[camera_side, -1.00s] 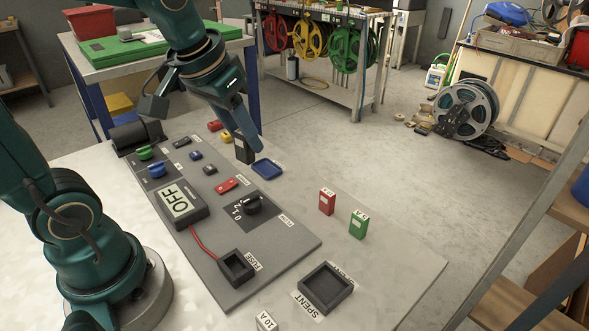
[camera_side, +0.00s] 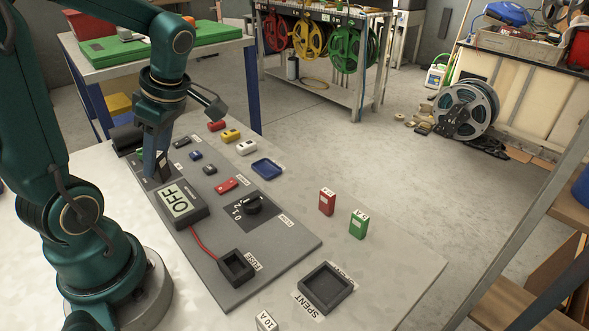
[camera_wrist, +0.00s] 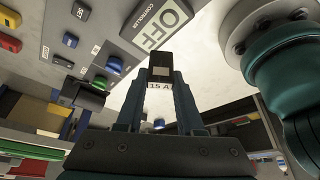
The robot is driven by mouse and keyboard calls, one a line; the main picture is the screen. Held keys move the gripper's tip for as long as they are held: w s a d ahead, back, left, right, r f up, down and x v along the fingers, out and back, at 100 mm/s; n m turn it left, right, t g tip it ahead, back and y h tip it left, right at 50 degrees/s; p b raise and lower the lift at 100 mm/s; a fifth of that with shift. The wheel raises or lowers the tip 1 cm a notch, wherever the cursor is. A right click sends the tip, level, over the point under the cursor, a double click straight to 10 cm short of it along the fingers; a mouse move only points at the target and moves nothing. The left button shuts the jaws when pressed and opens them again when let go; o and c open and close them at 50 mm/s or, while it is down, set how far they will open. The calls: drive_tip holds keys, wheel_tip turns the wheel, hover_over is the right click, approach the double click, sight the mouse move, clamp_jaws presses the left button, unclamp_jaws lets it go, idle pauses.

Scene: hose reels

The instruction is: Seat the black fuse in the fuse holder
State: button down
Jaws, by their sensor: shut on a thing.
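The black fuse (camera_wrist: 161,65) has a white "15 A" label and sits between my gripper's fingertips (camera_wrist: 160,78) in the wrist view. My gripper (camera_side: 157,168) is shut on it. In the side view they are at the left edge of the grey panel, in front of the knobs and beside the OFF display; the fuse is hard to make out there. The fuse holder (camera_side: 237,267) is a black square socket, open at the top and empty-looking, at the panel's near end beside the "FUSE" label. It is well apart from my gripper, toward the lower right.
A red fuse (camera_side: 326,201), a green fuse (camera_side: 358,223), a black SPENT tray (camera_side: 316,303) and a white 10 A fuse (camera_side: 267,321) lie right of the panel.

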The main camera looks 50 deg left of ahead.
drive_tip(key=s+a+f+n+g+h, duration=0.1)
drive_tip(key=s+a+n+h, duration=0.15)
drive_tip(key=s+n, duration=0.3)
hover_over(128, 224)
drive_tip(key=w, duration=0.2)
drive_tip(key=shift+y, duration=0.35)
drive_tip(key=shift+d+f, duration=0.2)
drive_tip(key=shift+f, duration=1.9)
drive_tip(key=shift+d+f, duration=0.2)
drive_tip(key=shift+f, duration=1.9)
drive_tip(key=shift+s+f, duration=0.1)
drive_tip(key=c, duration=0.5)
unclamp_jaws()
drive_tip(key=shift+c, duration=0.2)
